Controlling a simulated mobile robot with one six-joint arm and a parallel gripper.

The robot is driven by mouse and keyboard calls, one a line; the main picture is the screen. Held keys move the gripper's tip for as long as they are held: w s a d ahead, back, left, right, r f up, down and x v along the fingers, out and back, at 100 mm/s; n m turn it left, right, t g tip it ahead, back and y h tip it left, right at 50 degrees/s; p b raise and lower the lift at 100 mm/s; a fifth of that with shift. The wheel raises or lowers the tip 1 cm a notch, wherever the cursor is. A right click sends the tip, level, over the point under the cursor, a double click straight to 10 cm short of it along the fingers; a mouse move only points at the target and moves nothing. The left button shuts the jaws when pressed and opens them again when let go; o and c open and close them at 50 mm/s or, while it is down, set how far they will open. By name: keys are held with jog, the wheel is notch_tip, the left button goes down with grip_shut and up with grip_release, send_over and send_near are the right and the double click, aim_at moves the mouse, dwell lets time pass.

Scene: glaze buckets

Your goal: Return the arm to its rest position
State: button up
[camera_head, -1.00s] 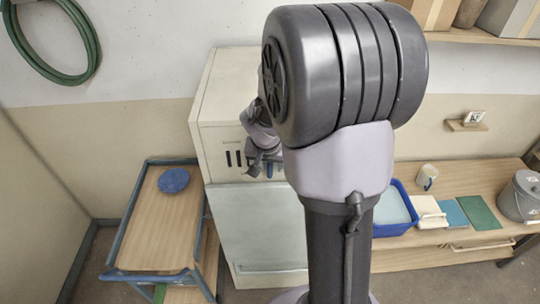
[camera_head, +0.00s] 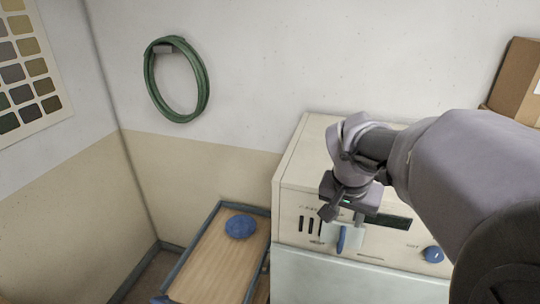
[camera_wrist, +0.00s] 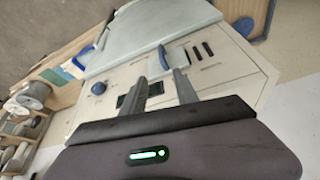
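My gripper (camera_head: 343,213) is in front of the cream machine's (camera_head: 292,190) upper front face, near a blue lever (camera_head: 341,240) on a pale plate. In the wrist view my gripper's two fingers (camera_wrist: 161,82) stand apart with nothing held between them. The blue lever (camera_wrist: 163,58) shows just beyond the fingertips, seemingly apart from them. My arm comes in from the right in the head view and hides part of the machine's top and front.
The machine has a blue knob (camera_head: 433,254) and a dark display (camera_head: 388,222). A wooden-topped cart (camera_head: 212,268) with a blue disc (camera_head: 240,227) stands to its left. A green hose (camera_head: 203,88) hangs on the wall. A cardboard box (camera_head: 515,85) is at upper right.

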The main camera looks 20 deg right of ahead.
jog(key=s+a+f+n+t+y+b, duration=0.1)
jog(key=s+a+f+b, duration=0.3)
jog(key=f+b, duration=0.5)
jog(key=s+a+f+n+y+b, duration=0.2)
jog(key=s+a+f+b, duration=0.3)
jog(key=a+f+b, duration=0.4)
jog(key=s+a+f+n+t+y+b, duration=0.1)
jog(key=s+a+f+b, duration=0.4)
jog(key=f+b, duration=0.5)
jog(key=shift+a+n+t+y+b, duration=0.3)
jog(key=shift+a+y+b, duration=0.35)
jog(key=shift+a, duration=0.55)
